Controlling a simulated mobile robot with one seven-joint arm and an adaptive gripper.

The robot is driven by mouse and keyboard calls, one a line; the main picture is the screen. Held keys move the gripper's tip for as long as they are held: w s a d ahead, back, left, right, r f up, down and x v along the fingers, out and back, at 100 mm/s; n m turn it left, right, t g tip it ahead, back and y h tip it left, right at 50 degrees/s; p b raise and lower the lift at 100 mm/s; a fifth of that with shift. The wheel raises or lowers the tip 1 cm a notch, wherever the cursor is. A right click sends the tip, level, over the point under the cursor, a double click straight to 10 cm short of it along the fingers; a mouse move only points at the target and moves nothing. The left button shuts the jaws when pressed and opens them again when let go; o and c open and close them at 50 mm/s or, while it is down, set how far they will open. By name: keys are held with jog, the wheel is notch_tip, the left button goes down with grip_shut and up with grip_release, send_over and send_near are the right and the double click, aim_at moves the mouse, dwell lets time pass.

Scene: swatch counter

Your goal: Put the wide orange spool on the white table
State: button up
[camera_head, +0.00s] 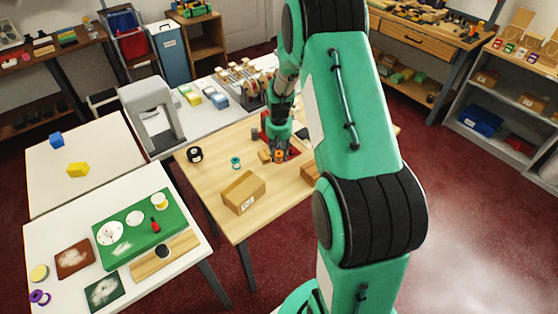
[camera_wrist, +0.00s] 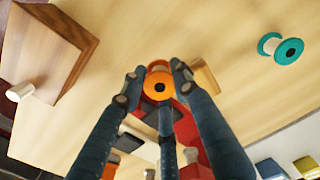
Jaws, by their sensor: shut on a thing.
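The orange spool (camera_wrist: 157,86) is between the fingertips of my gripper (camera_wrist: 155,78) in the wrist view. My gripper is shut on it. In the head view the spool shows as a small orange patch (camera_head: 280,158) below my gripper (camera_head: 279,152), over the wooden table (camera_head: 215,170). I cannot tell whether it touches the tabletop. At the left are two white surfaces: one table (camera_head: 50,222) carries a green mat, and another (camera_head: 105,160) behind it carries a blue and a yellow block.
A cardboard box (camera_head: 243,192), a teal spool (camera_head: 236,162) and a black spool (camera_head: 195,154) stand on the wooden table. The green mat (camera_head: 110,262) holds several small things. The back white table has free room.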

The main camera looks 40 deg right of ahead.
aim_at(279, 160)
jog(key=shift+f+b, duration=0.4)
jog(key=shift+f, duration=1.2)
jog(key=shift+f, duration=0.15)
jog(key=o, duration=1)
jog(key=shift+c, duration=0.2)
notch_tip(279, 160, up, 12)
jog(key=p, duration=0.2)
jog(key=shift+p, duration=0.3)
jog(key=shift+r, duration=0.25)
